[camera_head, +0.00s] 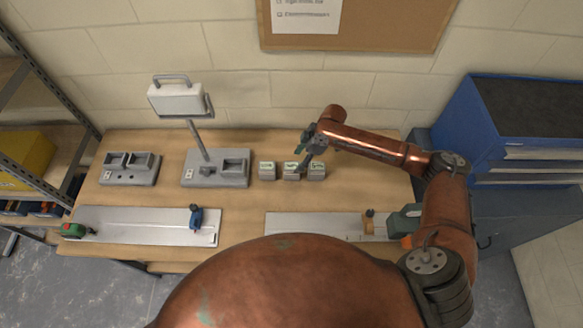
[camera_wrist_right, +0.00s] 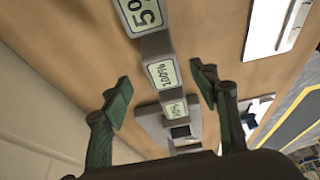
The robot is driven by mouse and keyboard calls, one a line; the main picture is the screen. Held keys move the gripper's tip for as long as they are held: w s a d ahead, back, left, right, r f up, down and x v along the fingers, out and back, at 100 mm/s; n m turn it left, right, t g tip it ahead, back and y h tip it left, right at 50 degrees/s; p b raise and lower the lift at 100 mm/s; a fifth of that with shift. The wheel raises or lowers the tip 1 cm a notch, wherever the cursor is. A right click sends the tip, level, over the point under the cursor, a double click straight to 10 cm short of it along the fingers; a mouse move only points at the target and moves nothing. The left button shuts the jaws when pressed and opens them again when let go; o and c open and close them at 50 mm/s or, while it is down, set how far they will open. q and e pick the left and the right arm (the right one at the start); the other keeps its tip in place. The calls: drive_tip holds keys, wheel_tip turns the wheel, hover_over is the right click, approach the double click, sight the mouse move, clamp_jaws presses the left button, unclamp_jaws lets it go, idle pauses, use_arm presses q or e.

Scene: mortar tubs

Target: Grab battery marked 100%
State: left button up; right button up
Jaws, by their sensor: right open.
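Three small grey batteries with pale green labels stand in a row on the wooden table. The middle one (camera_head: 290,176) shows in the right wrist view with an upside-down label reading 100% (camera_wrist_right: 163,75). The battery at the right of the row (camera_head: 317,174) has a label beginning with 5 in the wrist view (camera_wrist_right: 141,14). The label of the left one (camera_head: 267,172) is hard to read in the wrist view (camera_wrist_right: 174,109). My right gripper (camera_wrist_right: 160,92) is open and empty above the row, fingers either side of the 100% battery in the picture. My left gripper is out of view.
A grey stand with a lamp-like head (camera_head: 178,98) stands left of the batteries, with a two-socket grey block (camera_head: 130,167) farther left. Two metal plates with clamps (camera_head: 140,226) (camera_head: 310,226) lie in front. A blue cabinet (camera_head: 450,115) is at the right.

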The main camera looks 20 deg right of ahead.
sight(293, 165)
drive_tip(key=a+f, duration=0.1)
drive_tip(key=a+f+p, duration=0.1)
drive_tip(key=f, duration=0.1)
drive_tip(key=shift+w, duration=0.15)
drive_tip(key=shift+p+x, duration=0.3)
drive_tip(key=shift+x, duration=0.85)
drive_tip(key=shift+f, duration=0.1)
drive_tip(key=c, duration=0.9)
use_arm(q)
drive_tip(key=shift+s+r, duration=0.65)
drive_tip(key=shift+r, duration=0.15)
use_arm(e)
clamp_jaws()
